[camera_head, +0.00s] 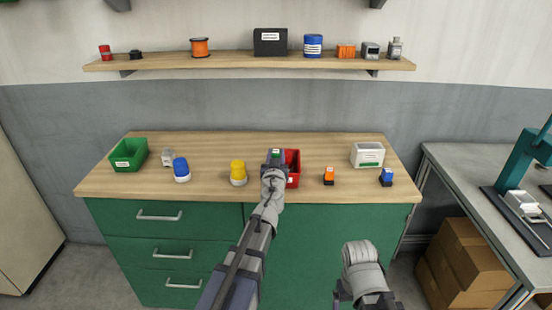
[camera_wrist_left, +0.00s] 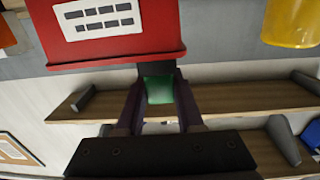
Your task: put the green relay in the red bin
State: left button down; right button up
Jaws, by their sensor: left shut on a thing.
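My left gripper (camera_head: 274,166) is shut on the green relay (camera_head: 276,153), whose green part shows just past the fingers. In the left wrist view the relay (camera_wrist_left: 160,90) sits between the two fingers, partly hidden by them. The red bin (camera_head: 293,168) stands on the bench, partly hidden behind my left gripper. In the left wrist view the red bin (camera_wrist_left: 110,35), with its white label, appears upside down close to the relay. I cannot tell whether the relay is over the bin's opening. My right gripper (camera_head: 368,298) is low at the bottom edge; its jaws are unclear.
A yellow beacon (camera_head: 238,172) stands left of the bin, an orange part (camera_head: 328,176) right of it. A blue beacon (camera_head: 181,169), green bin (camera_head: 128,154), white bin (camera_head: 368,155) and blue part (camera_head: 386,177) also stand on the bench. A shelf (camera_head: 230,64) hangs above.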

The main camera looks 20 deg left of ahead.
pick_arm(q)
jog(key=shift+f, duration=0.2)
jog(key=c, duration=0.5)
grip_release()
jog(key=shift+c, duration=0.2)
